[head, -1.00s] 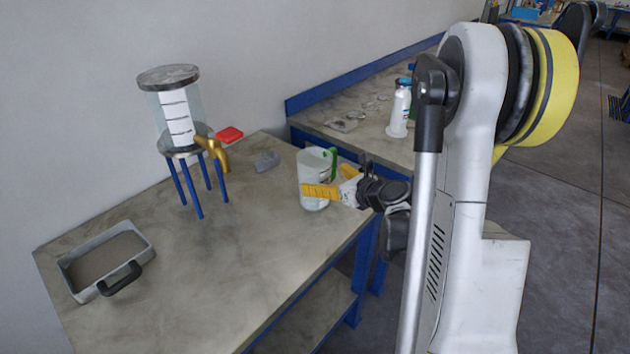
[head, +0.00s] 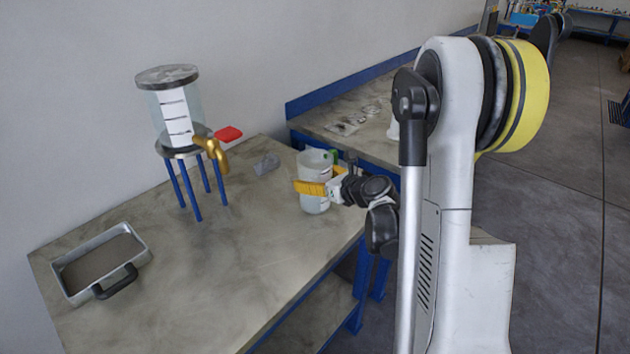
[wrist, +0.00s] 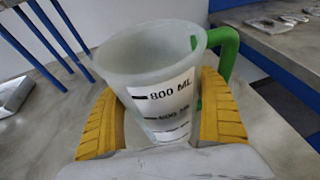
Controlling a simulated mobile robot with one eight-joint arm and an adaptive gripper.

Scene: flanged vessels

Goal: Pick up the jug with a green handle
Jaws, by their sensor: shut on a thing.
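The jug (head: 317,165) is a clear, frosted measuring jug near the right edge of the grey table. Its green handle (wrist: 226,50) is on the far right side in the wrist view, and a white label with "800 ML" faces the wrist camera. The jug (wrist: 150,55) stands upright between the yellow fingers of my gripper (wrist: 162,125), one on each side. My gripper (head: 325,188) reaches it from the right in the head view and is shut on the jug's body. Whether the jug's base touches the table is hard to tell.
A clear tank on blue legs (head: 178,115) with a brass tap (head: 212,152) and red lever stands at the back left. A metal tray (head: 135,247) sits at the front left. A second bench (head: 365,130) lies behind right. The middle of the table (head: 235,250) is clear.

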